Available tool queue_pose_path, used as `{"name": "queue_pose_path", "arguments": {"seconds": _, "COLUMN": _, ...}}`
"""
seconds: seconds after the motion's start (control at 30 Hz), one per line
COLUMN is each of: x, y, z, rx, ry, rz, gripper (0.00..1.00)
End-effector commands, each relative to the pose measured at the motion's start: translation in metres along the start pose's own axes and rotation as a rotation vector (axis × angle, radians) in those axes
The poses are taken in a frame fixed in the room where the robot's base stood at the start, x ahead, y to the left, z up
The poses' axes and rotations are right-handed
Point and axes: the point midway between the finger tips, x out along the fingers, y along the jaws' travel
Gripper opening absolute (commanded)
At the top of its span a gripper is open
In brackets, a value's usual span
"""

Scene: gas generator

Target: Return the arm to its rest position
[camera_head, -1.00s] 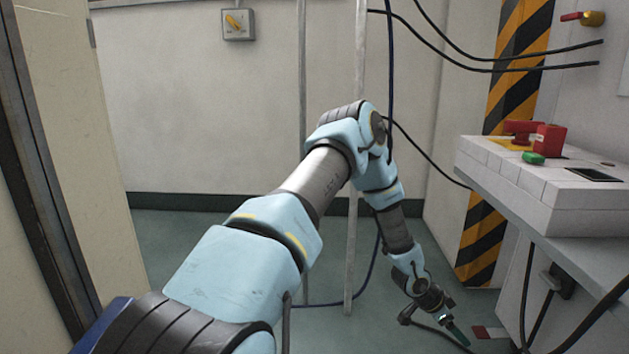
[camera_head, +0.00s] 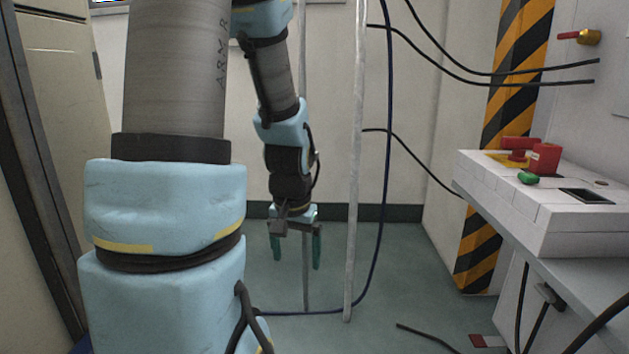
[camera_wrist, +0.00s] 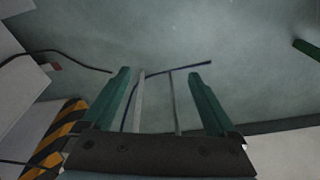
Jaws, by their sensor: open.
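My arm stands upright at the left of the head view, with its forearm bent over and hanging down. My gripper (camera_head: 296,255) points down at the end of it, above the green floor. Its two green fingers are apart with nothing between them. In the wrist view my gripper (camera_wrist: 159,95) also shows both fingers spread, with floor, two thin poles and a cable seen beyond them.
A pale vertical pole (camera_head: 357,180) and a dark hanging cable (camera_head: 386,170) are right of my gripper. Open floor (camera_head: 410,270) lies between.

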Motion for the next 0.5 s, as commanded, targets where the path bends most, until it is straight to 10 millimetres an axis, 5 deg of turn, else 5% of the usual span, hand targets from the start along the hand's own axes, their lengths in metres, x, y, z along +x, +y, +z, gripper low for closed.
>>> {"name": "queue_pose_path", "arguments": {"seconds": 0.23, "x": -0.042, "y": -0.016, "z": 0.053, "rx": -0.22, "ry": -0.043, "rz": 0.013, "gripper": 0.93}}
{"name": "queue_pose_path", "arguments": {"seconds": 0.5, "x": -0.096, "y": -0.017, "z": 0.039, "rx": -0.204, "ry": -0.043, "rz": 0.012, "gripper": 0.93}}
